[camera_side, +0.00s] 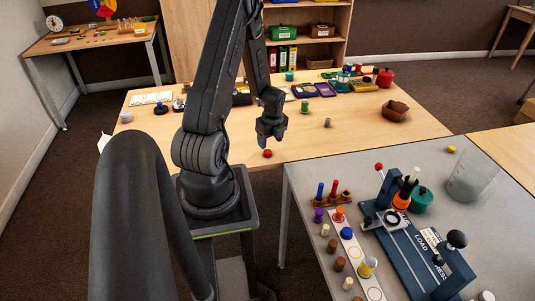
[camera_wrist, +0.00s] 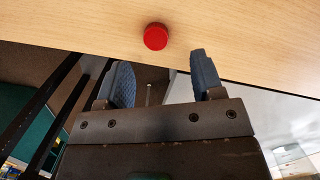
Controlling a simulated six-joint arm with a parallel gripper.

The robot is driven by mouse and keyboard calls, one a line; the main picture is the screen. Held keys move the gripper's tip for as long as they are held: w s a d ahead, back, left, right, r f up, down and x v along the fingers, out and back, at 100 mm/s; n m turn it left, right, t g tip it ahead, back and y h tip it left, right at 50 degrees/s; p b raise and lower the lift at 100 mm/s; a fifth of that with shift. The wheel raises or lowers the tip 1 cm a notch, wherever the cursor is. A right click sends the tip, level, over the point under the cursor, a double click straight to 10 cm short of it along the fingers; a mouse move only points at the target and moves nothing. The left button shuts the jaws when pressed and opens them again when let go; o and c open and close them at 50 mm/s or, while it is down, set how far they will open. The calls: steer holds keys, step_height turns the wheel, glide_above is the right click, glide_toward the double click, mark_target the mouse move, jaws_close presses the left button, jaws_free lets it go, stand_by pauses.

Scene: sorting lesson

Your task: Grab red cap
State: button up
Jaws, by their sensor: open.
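The red cap (camera_side: 267,153) lies on the wooden table (camera_side: 350,135) near its front edge in the side view. In the wrist view the red cap (camera_wrist: 156,37) shows as a round disc on the wood, beyond my fingertips and roughly between them. My gripper (camera_side: 270,138) points down just above the cap in the side view. In the wrist view my gripper (camera_wrist: 160,80) has its two fingers spread wide, with nothing between them. The cap is fully visible and apart from both fingers.
A grey table (camera_side: 420,160) stands at the front right, with a row of pegs and a blue press (camera_side: 415,245). A green cylinder (camera_side: 305,106), a small brown peg (camera_side: 327,122) and a brown bowl (camera_side: 395,110) stand farther back on the wooden table. The wood around the cap is clear.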

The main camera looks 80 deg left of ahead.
mark_target(268, 152)
steer(key=shift+s+a+f, duration=0.15)
steer(key=shift+s+f, duration=0.05)
steer(key=shift+f, duration=1.15)
steer(key=shift+s+a+f, duration=0.1)
steer(key=shift+s+f, duration=0.05)
steer(key=shift+f, duration=1.15)
steer(key=shift+c, duration=0.3)
steer(key=c, duration=1)
steer(key=shift+o, duration=0.2)
